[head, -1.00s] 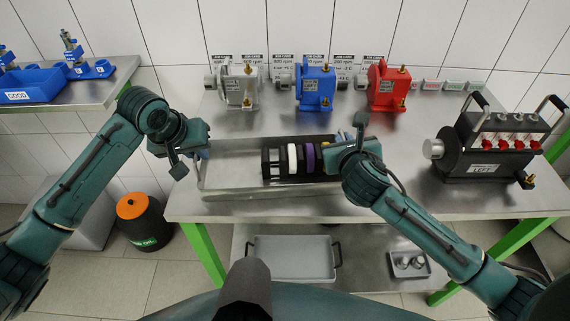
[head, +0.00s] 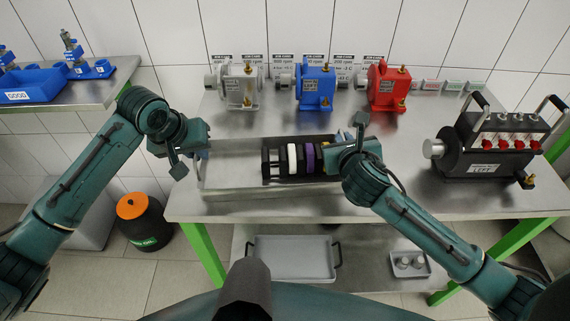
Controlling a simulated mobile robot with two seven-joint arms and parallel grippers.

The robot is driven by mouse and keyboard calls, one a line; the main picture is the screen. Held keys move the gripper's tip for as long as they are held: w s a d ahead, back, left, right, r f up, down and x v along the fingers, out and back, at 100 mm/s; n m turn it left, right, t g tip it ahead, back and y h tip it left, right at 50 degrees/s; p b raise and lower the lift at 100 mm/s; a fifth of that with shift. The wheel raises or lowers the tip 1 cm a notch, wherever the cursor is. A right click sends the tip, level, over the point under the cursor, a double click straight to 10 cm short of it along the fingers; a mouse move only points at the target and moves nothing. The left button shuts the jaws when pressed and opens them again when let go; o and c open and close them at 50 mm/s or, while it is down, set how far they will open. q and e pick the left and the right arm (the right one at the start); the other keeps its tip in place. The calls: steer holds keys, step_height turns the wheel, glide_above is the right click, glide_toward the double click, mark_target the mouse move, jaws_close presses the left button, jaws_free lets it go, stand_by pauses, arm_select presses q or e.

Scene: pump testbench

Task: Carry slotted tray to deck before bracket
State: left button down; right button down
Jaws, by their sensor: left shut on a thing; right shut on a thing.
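The slotted tray (head: 230,178) is a long grey metal tray at the front of the steel deck (head: 300,208). A black slotted rack inside it holds a white disc (head: 292,158), a purple disc (head: 308,156) and dark ones. My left gripper (head: 199,154) is shut on the tray's left end. My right gripper (head: 338,147) is shut on its right end; the wrist hides that end and the fingertips. I cannot tell whether the tray rests on the deck or hangs just above it. Which part is the bracket I cannot tell; grey (head: 242,86), blue (head: 315,86) and red (head: 385,84) pump units stand behind.
A black test pump (head: 487,148) with handles stands at the deck's right. Small labelled blocks (head: 450,86) line the back right. Bare deck lies between tray and pump units.

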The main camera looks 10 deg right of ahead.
arm_select(q)
steer(key=shift+a, duration=0.1)
